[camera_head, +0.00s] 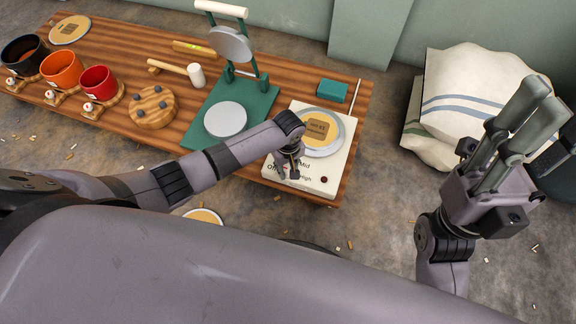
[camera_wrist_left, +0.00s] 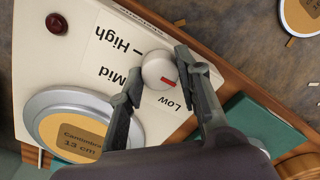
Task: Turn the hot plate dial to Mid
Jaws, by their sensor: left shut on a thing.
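The hot plate (camera_head: 309,185) is a cream box at the right end of the wooden bench, with a round metal burner under a tan disc. Its white dial (camera_wrist_left: 158,71) shows in the left wrist view, with a red mark on its lower right side nearest the Low label. The Mid (camera_wrist_left: 125,82) and High labels are also readable there. My left gripper (camera_head: 285,172) is shut on the dial, one finger on each side, also seen in the left wrist view (camera_wrist_left: 158,82). In the head view it covers the dial. My right gripper (camera_head: 543,95) is raised at the right, away from the bench.
A red button or lamp (camera_wrist_left: 57,23) sits on the hot plate's corner. A green press (camera_head: 265,105) stands left of the hot plate, and a teal block (camera_head: 332,91) lies behind it. Cups, a mallet (camera_head: 196,75) and sacks (camera_head: 475,90) are farther off.

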